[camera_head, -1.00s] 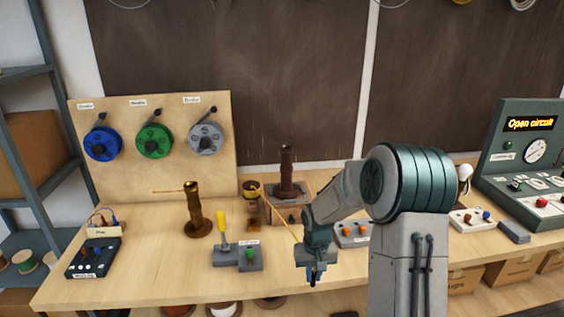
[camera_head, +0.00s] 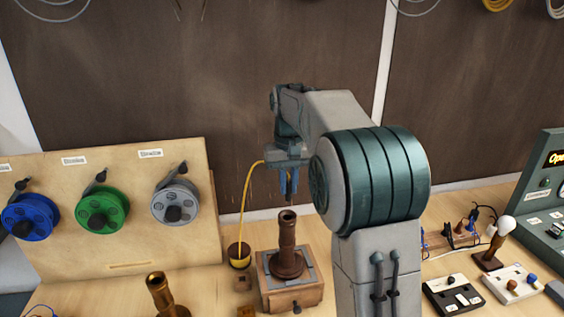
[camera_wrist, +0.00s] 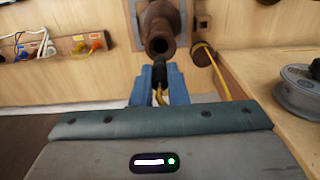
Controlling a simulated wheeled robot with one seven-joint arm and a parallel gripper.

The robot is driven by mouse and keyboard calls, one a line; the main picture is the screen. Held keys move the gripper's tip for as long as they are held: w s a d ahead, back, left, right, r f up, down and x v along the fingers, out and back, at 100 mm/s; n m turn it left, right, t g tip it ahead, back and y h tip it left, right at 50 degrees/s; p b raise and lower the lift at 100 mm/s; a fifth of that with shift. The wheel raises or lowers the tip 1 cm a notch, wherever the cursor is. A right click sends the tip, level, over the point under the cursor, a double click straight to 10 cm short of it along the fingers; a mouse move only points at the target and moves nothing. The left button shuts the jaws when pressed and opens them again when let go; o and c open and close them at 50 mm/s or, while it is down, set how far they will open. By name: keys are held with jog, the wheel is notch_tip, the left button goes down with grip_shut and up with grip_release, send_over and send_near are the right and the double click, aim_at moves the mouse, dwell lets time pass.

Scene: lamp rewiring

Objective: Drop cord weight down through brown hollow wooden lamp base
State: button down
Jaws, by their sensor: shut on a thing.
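The brown hollow wooden lamp base (camera_head: 287,240) stands upright in a wooden block with a grey plate at the middle of the bench. My gripper (camera_head: 289,192) hangs just above its open top, fingers pointing down. In the wrist view my blue fingers (camera_wrist: 161,78) are shut on a small dark cord weight (camera_wrist: 162,77). The dark round opening of the lamp base (camera_wrist: 160,31) shows just beyond the weight, apart from it. The yellow cord (camera_head: 243,205) runs from the gripper down to a brown pot (camera_head: 239,262) left of the base. The weight is not clear in the head view.
A second, brassy lamp column (camera_head: 160,292) stands at the front left. A board with blue, green and grey spools (camera_head: 176,202) stands behind it at left. Switch boxes (camera_head: 453,294) and a small bulb lamp (camera_head: 500,230) are at the right. My arm covers part of the bench.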

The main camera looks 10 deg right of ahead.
aim_at(288, 200)
jog(key=shift+w+a+r, duration=0.15)
jog(key=shift+w+r, duration=0.15)
jog(key=shift+r, duration=0.1)
jog(key=shift+s+f+b, duration=0.2)
jog(key=shift+f+b, duration=0.3)
jog(key=shift+b, duration=0.05)
notch_tip(288, 200, down, 4)
jog(key=b, duration=0.4)
jog(key=shift+f, duration=0.1)
jog(key=shift+f+b, duration=0.5)
jog(key=shift+f, duration=0.75)
jog(key=c, duration=1.3)
grip_release()
jog(key=shift+c, duration=0.2)
notch_tip(288, 200, up, 14)
jog(key=shift+w+f, duration=0.1)
jog(key=shift+f, duration=0.15)
jog(key=shift+r, duration=0.15)
